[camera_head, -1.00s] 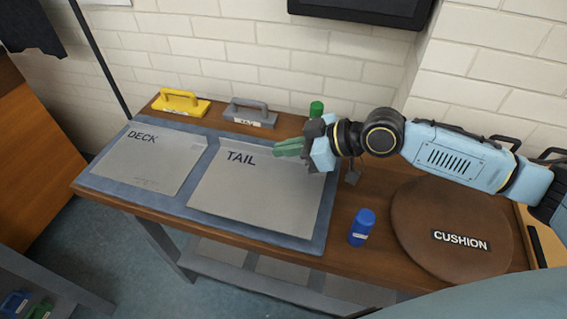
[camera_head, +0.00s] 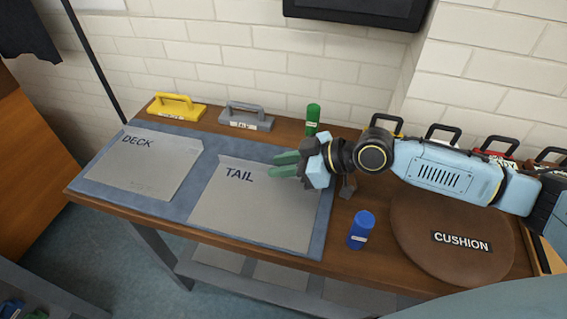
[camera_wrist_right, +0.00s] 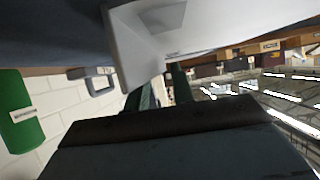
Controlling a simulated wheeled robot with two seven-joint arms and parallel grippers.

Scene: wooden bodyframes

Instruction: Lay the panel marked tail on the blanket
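The grey panel marked TAIL (camera_head: 245,215) lies flat on the blue blanket (camera_head: 322,220), on its right part. My right gripper (camera_head: 276,165) is over the panel's far right corner. Its two green fingers are spread with a gap between them, and nothing shows held. In the right wrist view the fingers (camera_wrist_right: 160,88) stand apart, with a pale grey bent piece (camera_wrist_right: 145,45), likely the panel's edge, close beyond them. I cannot tell whether they touch it. My left gripper is not in view.
A panel marked DECK (camera_head: 145,168) lies on the blanket's left part. A yellow handled tool (camera_head: 176,108) and a grey one (camera_head: 246,117) stand behind. A green bottle (camera_head: 312,120), a blue bottle (camera_head: 361,230) and a round brown cushion (camera_head: 430,225) are near my right arm.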

